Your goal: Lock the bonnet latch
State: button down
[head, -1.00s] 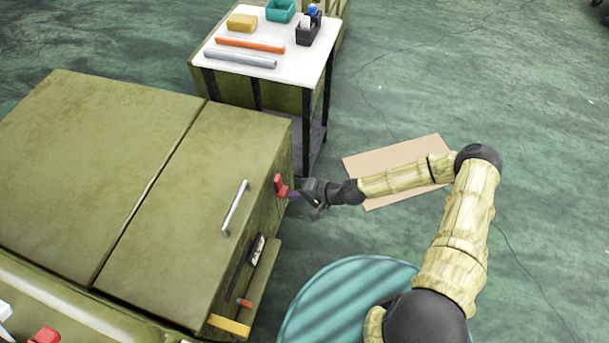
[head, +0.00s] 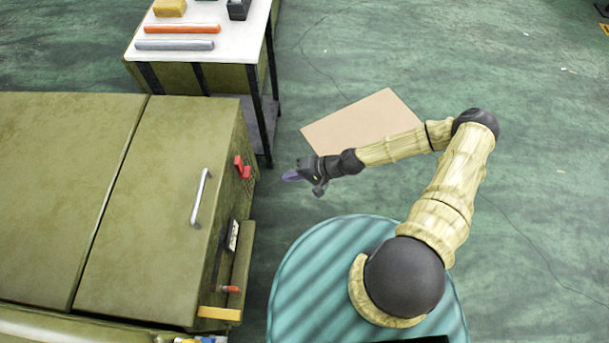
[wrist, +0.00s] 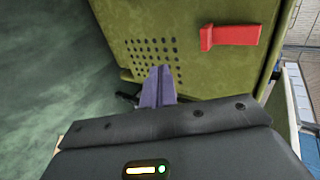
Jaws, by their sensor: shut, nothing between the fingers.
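The olive-green bonnet (head: 150,200) fills the left of the head view, with a silver bar handle (head: 201,198) near its right edge. The red latch (head: 242,167) sits at the bonnet's upper right edge. In the wrist view the red latch (wrist: 230,35) is on the green front panel (wrist: 180,50), above and right of my fingers, lying sideways across the panel. My gripper (head: 291,176) is shut and empty, its purple fingers pointing left toward the panel. It is clear of the latch, with a gap between them. In the wrist view my gripper (wrist: 157,84) shows its fingers together.
A white-topped table (head: 215,45) with an orange rod, a grey rod and a yellow block stands behind the bonnet. A flat cardboard sheet (head: 345,125) lies on the floor behind my arm. A yellow bar (head: 219,313) sticks out at the lower front. Open green floor lies to the right.

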jog(key=shift+s+d, duration=0.15)
jog(key=shift+d, duration=0.85)
jog(key=shift+s+d, duration=0.1)
jog(key=shift+d, duration=0.9)
jog(key=s+d+r+n+g+h, duration=0.25)
jog(key=d+r+h, duration=0.9)
jog(key=r, duration=0.65)
jog(key=s+r+t+p, duration=0.2)
jog(key=r+p, duration=1.1)
jog(key=r, duration=0.7)
jog(key=s+d+r+t+p, duration=0.1)
jog(key=s+r+p, duration=0.1)
jog(key=r+p, duration=1.1)
notch_tip(320, 180, up, 8)
jog(key=shift+s+f+m+t, duration=0.15)
jog(key=shift+s+m+t, duration=0.1)
jog(key=shift+m+t, duration=0.15)
